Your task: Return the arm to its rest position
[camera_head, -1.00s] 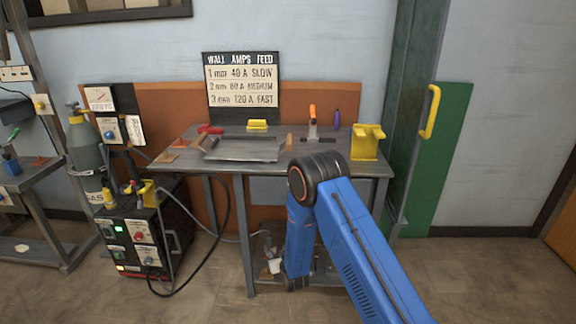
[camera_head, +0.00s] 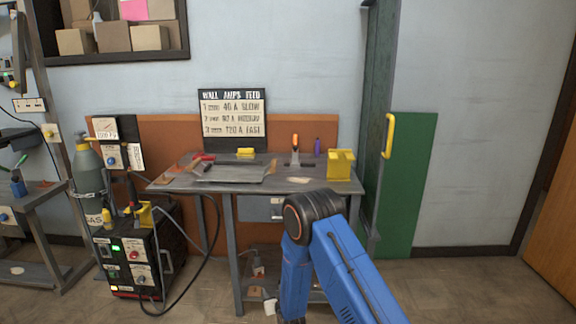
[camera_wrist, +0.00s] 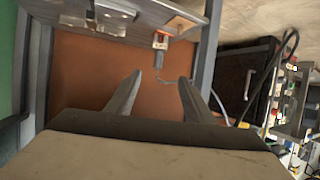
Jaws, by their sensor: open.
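My arm, blue with a dark elbow joint, rises from the lower right of the head view and bends down in front of the table. My gripper shows in the wrist view (camera_wrist: 160,90), with its two grey fingers apart and nothing between them. In the head view the gripper end is low at the bottom edge and cannot be made out. The metal worktable (camera_head: 285,187) stands behind the arm. In the wrist view the orange-brown back panel (camera_wrist: 85,70) and a table leg (camera_wrist: 208,50) lie beyond the fingers.
The table bears a yellow holder (camera_head: 341,166), a metal plate (camera_head: 232,172) and small tools. A black welding machine (camera_head: 138,255) with cables stands left of it, beside a gas cylinder (camera_head: 88,170). A green panel (camera_head: 411,185) is at the right. Floor right of the arm looks clear.

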